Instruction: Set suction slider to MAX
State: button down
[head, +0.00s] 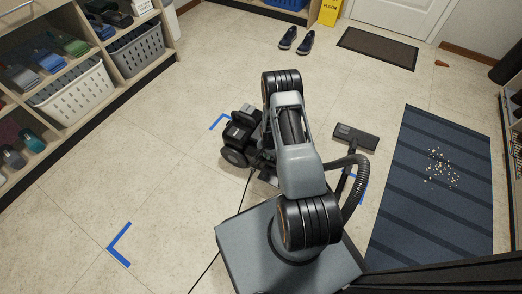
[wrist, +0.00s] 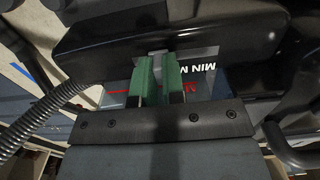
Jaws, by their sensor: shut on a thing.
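In the wrist view, my gripper (wrist: 157,82) has its green fingers closed around a small grey slider knob (wrist: 157,56) on the black vacuum body (wrist: 205,32). White lettering reading MIN and the start of another word (wrist: 195,67) shows to the right of the fingers. Red marks show low on either side of them. The fingers hide part of the slider track and label, so the knob's exact setting cannot be read. In the head view, the black vacuum (head: 238,140) stands on the floor, partly behind my arm, which hides my gripper there.
A ribbed hose (head: 357,185) and a floor head (head: 355,137) lie right of my arm. A striped blue mat (head: 415,180) with crumbs (head: 441,168) is farther right. Shelves with baskets (head: 76,95) line the left. Shoes (head: 296,41) stand at the back. Left-centre floor is clear.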

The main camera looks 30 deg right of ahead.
jog(key=shift+s+d, duration=0.6)
jog(key=shift+s, duration=0.2)
jog(key=c, duration=1.2)
grip_release()
notch_tip(320, 180, up, 14)
jog(key=p, duration=0.5)
notch_tip(320, 180, up, 16)
jog(key=n+p, duration=0.2)
jog(key=p, duration=0.5)
send_over(272, 159)
jog(key=w+a, duration=0.2)
jog(key=s+a+r+n+t+p, duration=0.15)
jog(key=r+p, duration=0.25)
jog(key=r, duration=0.6)
jog(key=a+r+n+p, duration=0.1)
jog(key=a+r+p, duration=0.25)
jog(key=r, duration=0.65)
jog(key=s+a+r+n+p, duration=0.2)
jog(key=s+r+p, duration=0.2)
jog(key=r, duration=0.6)
jog(key=s+a+r+n+t+p, duration=0.1)
jog(key=s+r+p, duration=0.4)
jog(key=r, duration=0.5)
jog(key=s+a+r+n+t+p, duration=0.1)
jog(key=s+a+r+n+p, duration=0.2)
jog(key=r, duration=0.7)
jog(key=s+a+p, duration=0.1)
jog(key=s+p, duration=0.1)
jog(key=p, duration=0.1)
jog(key=shift+a+r, duration=0.2)
